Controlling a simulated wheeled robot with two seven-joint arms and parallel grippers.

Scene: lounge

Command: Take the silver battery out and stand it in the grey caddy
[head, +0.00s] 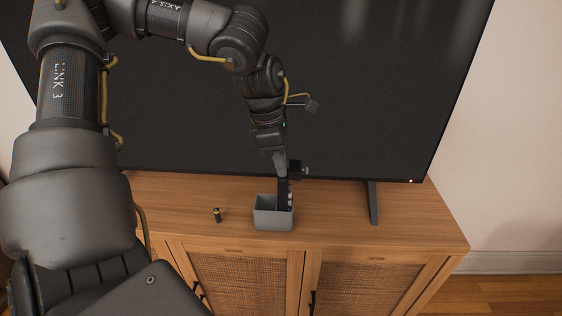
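The grey caddy (273,221), a small open-topped box, stands on the wooden cabinet top near its front edge. My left gripper (284,202) points down at the right side of the caddy, with its fingertips at or inside the opening. The caddy wall hides part of the fingers, so I cannot tell whether they are open or shut, or hold anything. No silver battery can be made out clearly. A small dark battery-like cylinder (217,215) stands upright on the cabinet, left of the caddy. My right gripper is not in view.
A large dark television (350,90) rises close behind the caddy. Its stand foot (373,203) rests on the cabinet top (420,220) to the right. Woven cabinet doors (365,289) with dark handles are below. The cabinet top between caddy and stand foot is clear.

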